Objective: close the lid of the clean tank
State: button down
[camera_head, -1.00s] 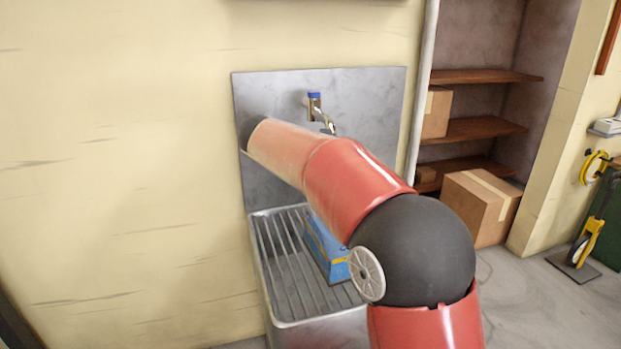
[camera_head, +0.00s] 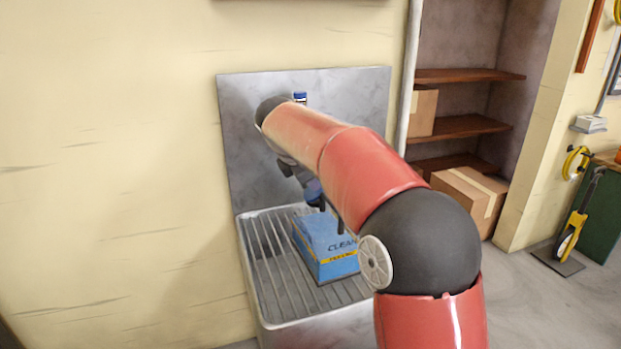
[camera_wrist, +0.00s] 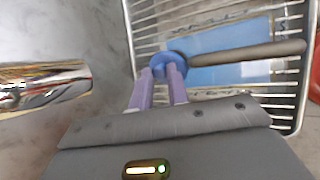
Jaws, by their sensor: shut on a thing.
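The clean tank (camera_head: 338,262) is a blue box lettered "CLEAN" with a yellow stripe, standing on the ribbed sink tray. Its blue surface (camera_wrist: 225,70) also shows in the wrist view. I cannot tell its lid from its body or how the lid stands. My gripper (camera_head: 316,197) hangs just above the tank, partly hidden by my arm. In the wrist view its purple fingers (camera_wrist: 160,82) are shut on a round blue piece (camera_wrist: 170,64). A grey-brown rod (camera_wrist: 250,53) runs right from this piece, across the view of the tank.
The ribbed metal sink tray (camera_head: 262,262) stands against a grey back panel (camera_head: 365,95). A chrome tap (camera_wrist: 45,85) is close on the left in the wrist view. Shelves (camera_head: 465,127) and a cardboard box (camera_head: 470,198) stand to the right.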

jog(key=c, duration=1.4)
grip_release()
jog(key=shift+o, duration=0.2)
jog(key=v, duration=0.7)
jog(key=shift+s+a+r, duration=0.15)
jog(key=shift+s+r, duration=0.05)
jog(key=shift+r, duration=0.05)
jog(key=s+d+f+m+y, duration=0.1)
jog(key=s+d+f+m, duration=0.1)
jog(key=s+d+m, duration=0.45)
jog(key=s+d+f+m+y, duration=0.1)
jog(key=s+d+f+m, duration=0.15)
jog(key=s, duration=0.75)
jog(key=s+d+f+m, duration=0.3)
jog(key=s+m, duration=0.3)
jog(key=s, duration=0.2)
jog(key=s+d+f+m+y, duration=0.1)
jog(key=s+f+m, duration=0.5)
jog(key=s+f, duration=0.2)
jog(key=shift+s+d+y, duration=0.25)
jog(key=shift+s+y, duration=0.15)
